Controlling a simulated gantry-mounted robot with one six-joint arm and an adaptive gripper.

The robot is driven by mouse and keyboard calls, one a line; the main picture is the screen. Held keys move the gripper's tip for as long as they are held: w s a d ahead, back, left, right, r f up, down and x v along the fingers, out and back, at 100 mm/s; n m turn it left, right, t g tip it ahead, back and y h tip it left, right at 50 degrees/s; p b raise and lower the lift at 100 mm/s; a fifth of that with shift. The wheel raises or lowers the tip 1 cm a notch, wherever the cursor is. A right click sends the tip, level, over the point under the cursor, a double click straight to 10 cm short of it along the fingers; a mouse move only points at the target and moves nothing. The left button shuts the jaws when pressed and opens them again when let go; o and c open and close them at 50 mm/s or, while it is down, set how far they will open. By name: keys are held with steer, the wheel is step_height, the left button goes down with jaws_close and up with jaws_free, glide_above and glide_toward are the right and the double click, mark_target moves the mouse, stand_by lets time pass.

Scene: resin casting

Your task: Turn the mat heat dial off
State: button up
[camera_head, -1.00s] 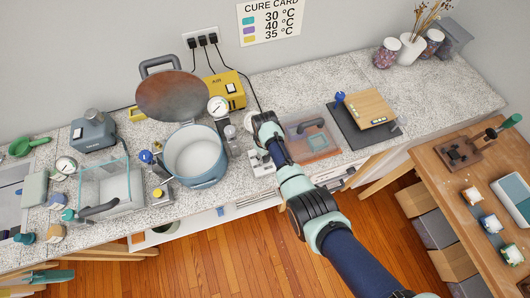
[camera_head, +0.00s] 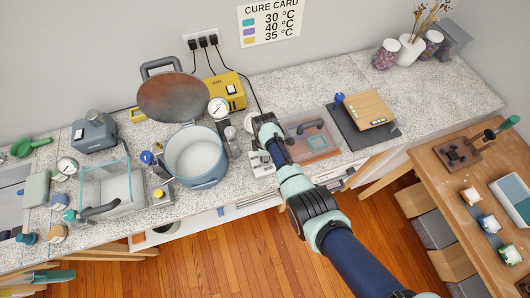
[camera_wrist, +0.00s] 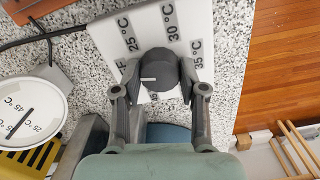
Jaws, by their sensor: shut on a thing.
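The heat dial is a dark round knob (camera_wrist: 163,70) on a white control plate (camera_wrist: 143,22) in the wrist view. The plate is marked 25, 30 and 35 °C, with a partly covered label ending in "F" at the left. The knob's white pointer line points left, towards the side of that label. My gripper (camera_wrist: 160,90) is shut on the knob, one finger on each side. The lower part of the plate is hidden by my gripper. In the head view, the pale control box (camera_head: 257,161) shows beneath my gripper, and the knob is hidden.
A blue-grey pot (camera_head: 196,158) with a raised lid stands left of my gripper. A tray with a reddish base (camera_head: 318,150) lies just to the right, and a dark mat (camera_head: 347,124) bears a wooden board (camera_head: 368,107). In the wrist view, a white gauge (camera_wrist: 30,112) is at the left.

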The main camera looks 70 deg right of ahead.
steer(key=shift+n, duration=1.2)
steer(key=o, duration=1.1)
steer(key=shift+o, duration=0.2)
step_height(320, 180, up, 12)
